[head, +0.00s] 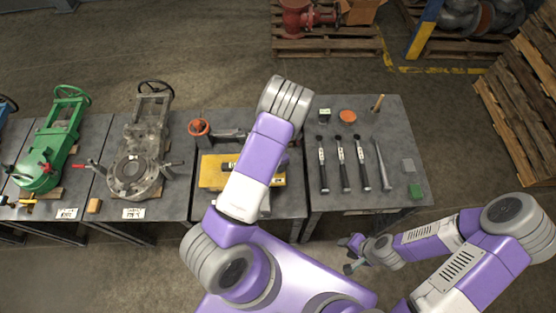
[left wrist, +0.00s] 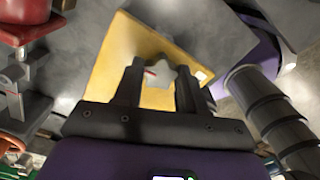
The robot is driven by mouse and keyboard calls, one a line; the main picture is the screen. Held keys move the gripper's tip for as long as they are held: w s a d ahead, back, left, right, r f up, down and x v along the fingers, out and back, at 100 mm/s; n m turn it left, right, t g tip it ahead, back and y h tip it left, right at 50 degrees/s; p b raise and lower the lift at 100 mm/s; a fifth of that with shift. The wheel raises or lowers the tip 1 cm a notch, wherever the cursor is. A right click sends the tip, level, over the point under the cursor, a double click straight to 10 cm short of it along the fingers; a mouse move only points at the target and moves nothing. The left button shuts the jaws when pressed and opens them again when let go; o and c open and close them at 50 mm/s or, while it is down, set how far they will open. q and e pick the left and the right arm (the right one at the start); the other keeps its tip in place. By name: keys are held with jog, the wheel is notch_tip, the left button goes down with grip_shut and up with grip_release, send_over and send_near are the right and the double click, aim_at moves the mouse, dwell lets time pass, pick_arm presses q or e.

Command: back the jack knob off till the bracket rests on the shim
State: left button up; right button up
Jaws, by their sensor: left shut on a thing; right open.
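In the left wrist view a grey star-shaped knob (left wrist: 160,76) sits between the two dark fingers of my left gripper (left wrist: 158,84), which is shut on it. The knob is over a yellow plate (left wrist: 108,62). In the head view the yellow plate (head: 210,172) lies on the middle table, and my left arm covers its middle, the knob and the left gripper. I cannot pick out the bracket or the shim, nor see whether they touch. My right gripper (head: 350,256) is open and empty, in front of the right-hand table.
A valve with an orange handwheel (head: 199,128) stands behind the plate. A green valve (head: 40,165) and a grey one (head: 135,170) stand to the left.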

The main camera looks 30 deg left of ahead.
pick_arm(q)
jog(key=n+p, duration=0.2)
jog(key=n, duration=0.2)
jog(key=shift+w+r+p, duration=0.1)
jog(key=shift+r+p, duration=0.05)
jog(key=shift+p, duration=0.15)
jog(key=shift+a+n+p, duration=0.1)
jog(key=shift+n+p, duration=0.55)
jog(key=shift+n, duration=0.65)
jog(key=o, duration=1.1)
jog(key=shift+c, duration=0.2)
notch_tip(320, 180, up, 7)
jog(key=shift+r+p, duration=0.2)
jog(key=shift+p, duration=0.6)
jog(key=shift+f, duration=0.1)
